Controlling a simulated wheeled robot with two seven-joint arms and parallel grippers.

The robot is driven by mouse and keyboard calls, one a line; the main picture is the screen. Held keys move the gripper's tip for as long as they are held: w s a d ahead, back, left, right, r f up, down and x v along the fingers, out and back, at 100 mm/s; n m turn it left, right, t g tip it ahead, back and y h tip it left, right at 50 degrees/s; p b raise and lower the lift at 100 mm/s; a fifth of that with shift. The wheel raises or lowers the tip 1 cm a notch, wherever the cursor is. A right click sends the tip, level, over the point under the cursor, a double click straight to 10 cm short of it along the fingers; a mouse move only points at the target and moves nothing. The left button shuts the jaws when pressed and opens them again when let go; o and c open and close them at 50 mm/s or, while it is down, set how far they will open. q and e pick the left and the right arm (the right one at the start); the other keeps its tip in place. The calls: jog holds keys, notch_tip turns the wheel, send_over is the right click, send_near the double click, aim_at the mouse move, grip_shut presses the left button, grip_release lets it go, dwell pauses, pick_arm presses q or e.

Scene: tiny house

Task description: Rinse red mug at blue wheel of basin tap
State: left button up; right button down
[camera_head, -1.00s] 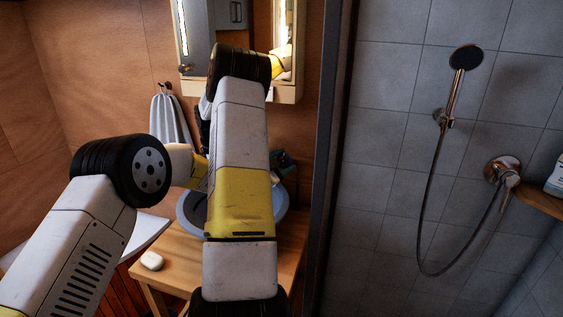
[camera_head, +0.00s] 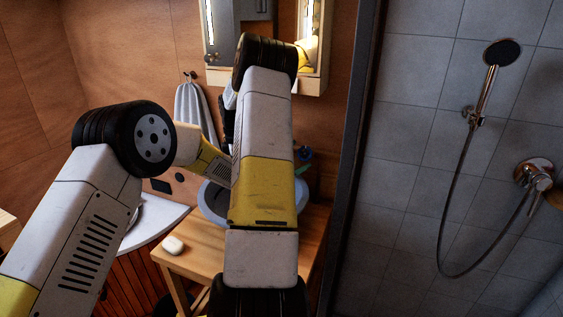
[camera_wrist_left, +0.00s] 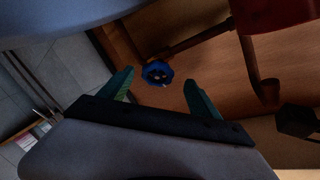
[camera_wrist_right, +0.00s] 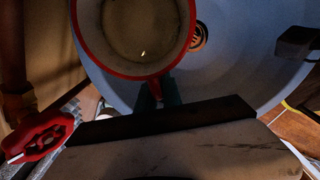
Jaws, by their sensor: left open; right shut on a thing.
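The red mug (camera_wrist_right: 76,18) has a pale inside and hangs over the blue-grey basin (camera_wrist_right: 113,84) in the right wrist view. My right gripper (camera_wrist_right: 158,93) is shut on it at its near side. The blue wheel (camera_wrist_left: 157,73) shows in the left wrist view. My left gripper (camera_wrist_left: 160,80) is open, with its green fingers on either side of the wheel in the picture; contact cannot be told. A dark red shape fills that view's top right corner, perhaps the mug. In the head view my right arm hides the mug and most of the basin (camera_head: 212,205).
A red wheel (camera_wrist_right: 38,137) is at the lower left of the right wrist view. A wooden counter (camera_head: 200,250) carries the basin and a white soap (camera_head: 173,245). A grey towel (camera_head: 190,110) hangs behind. A dark shower frame (camera_head: 355,150) stands close on the right.

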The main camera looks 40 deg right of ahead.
pick_arm(q)
jog(key=s+a+r, duration=0.1)
jog(key=a, duration=0.6)
jog(key=shift+a, duration=0.35)
pick_arm(e)
jog(key=shift+s+a, duration=0.1)
jog(key=shift+a, duration=3.9)
jog(key=shift+a+r, duration=1.05)
jog(key=shift+a, duration=0.2)
jog(key=shift+a+r, duration=1)
jog(key=shift+a, duration=0.25)
pick_arm(q)
jog(key=shift+w, duration=0.1)
